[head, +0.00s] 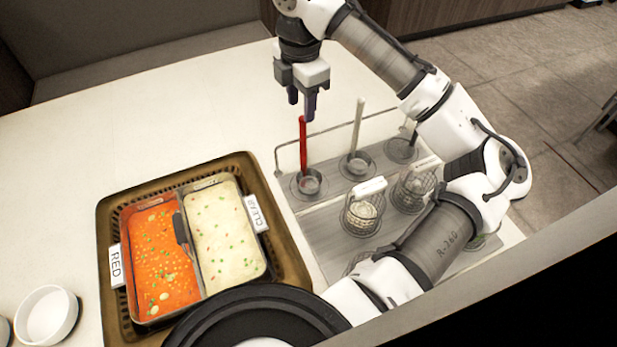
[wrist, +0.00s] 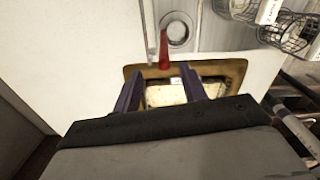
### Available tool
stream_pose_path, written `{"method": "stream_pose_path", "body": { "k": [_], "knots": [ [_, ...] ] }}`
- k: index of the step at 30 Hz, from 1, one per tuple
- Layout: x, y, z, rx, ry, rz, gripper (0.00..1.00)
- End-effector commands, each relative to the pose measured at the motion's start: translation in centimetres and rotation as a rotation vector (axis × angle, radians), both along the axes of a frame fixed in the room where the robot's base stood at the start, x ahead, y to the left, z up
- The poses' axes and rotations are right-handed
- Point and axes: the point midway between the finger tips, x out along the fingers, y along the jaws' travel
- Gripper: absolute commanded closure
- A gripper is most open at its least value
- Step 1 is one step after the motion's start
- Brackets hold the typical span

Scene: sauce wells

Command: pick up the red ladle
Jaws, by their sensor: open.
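The red ladle (head: 303,146) stands upright in a round well at the far left of the metal rack, its red handle pointing up. My gripper (head: 302,106) is open and empty just above the top of the handle. In the wrist view the red handle (wrist: 164,48) shows just beyond the two dark fingers (wrist: 160,84), not between them. The ladle's bowl sits low in the well (wrist: 177,30).
A white-handled ladle (head: 357,126) stands in the neighbouring well. Wire baskets (head: 362,216) sit on the metal rack (head: 330,232). A brown tray (head: 107,222) holds a red sauce pan (head: 160,262) and a pale one (head: 222,235). White bowls (head: 48,315) stand at the lower left.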

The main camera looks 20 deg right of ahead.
Motion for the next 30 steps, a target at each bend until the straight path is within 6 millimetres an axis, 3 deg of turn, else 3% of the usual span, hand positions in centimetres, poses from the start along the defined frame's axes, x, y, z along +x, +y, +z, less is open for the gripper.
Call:
{"method": "stream_pose_path", "body": {
  "k": [8, 18, 26, 30],
  "knots": [
    [-0.2, -0.1, -2.1, -0.001, 0.001, -0.001, 0.58],
    [-0.6, 0.0, -6.4, -0.001, 0.0, -0.001, 0.58],
    [-0.5, 0.0, -6.8, 0.0, -0.001, 0.0, 0.58],
    [-0.5, 0.0, -6.8, -0.001, -0.001, -0.001, 0.76]
  ]
}}
